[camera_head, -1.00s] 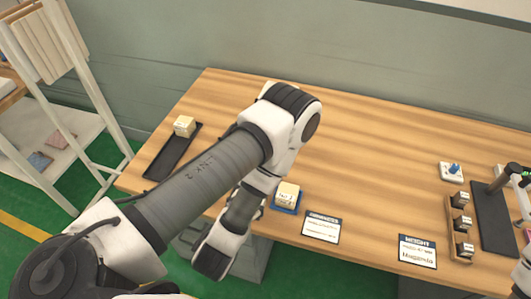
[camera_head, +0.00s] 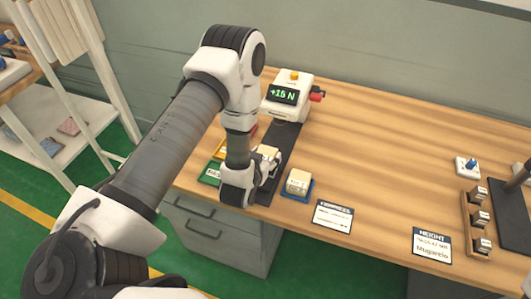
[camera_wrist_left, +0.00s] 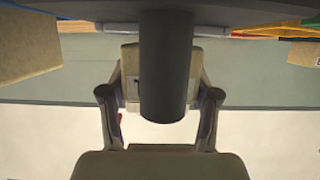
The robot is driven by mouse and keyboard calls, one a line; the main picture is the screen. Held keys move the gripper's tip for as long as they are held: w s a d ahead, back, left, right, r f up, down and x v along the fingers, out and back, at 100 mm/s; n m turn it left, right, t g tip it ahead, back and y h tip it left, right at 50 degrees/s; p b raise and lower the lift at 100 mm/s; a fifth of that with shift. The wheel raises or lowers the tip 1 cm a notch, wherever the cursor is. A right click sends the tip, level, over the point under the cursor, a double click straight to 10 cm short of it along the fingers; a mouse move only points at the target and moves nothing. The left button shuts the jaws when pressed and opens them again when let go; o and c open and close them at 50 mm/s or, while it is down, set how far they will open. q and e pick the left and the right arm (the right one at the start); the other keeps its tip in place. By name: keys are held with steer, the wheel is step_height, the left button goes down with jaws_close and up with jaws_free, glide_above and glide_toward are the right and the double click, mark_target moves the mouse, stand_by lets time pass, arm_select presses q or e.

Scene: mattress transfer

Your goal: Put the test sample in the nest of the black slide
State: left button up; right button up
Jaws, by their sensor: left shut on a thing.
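My left gripper (camera_head: 268,165) is shut on a cream block (camera_head: 267,151), the test sample by its look, low over the near part of the black slide (camera_head: 285,134). I cannot tell whether the block touches the slide. The gripper and wrist hide the slide's near end and the nest. In the left wrist view a cream shape (camera_wrist_left: 130,70) shows between the fingers, partly behind a dark cylinder. My right gripper is not in view.
A white force gauge (camera_head: 288,95) reading +15 N stands behind the slide. Another cream block (camera_head: 298,181) sits on a blue pad close right. Green (camera_head: 211,172) and yellow trays lie left. Label cards (camera_head: 333,216) lie at the front edge. The middle of the table is clear.

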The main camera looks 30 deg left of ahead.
arm_select(q)
steer(key=shift+s+f+b, duration=0.15)
steer(key=shift+b, duration=0.15)
steer(key=shift+f+b, duration=0.3)
steer(key=shift+f, duration=0.1)
steer(key=shift+r, duration=0.1)
steer(key=o, duration=1.1)
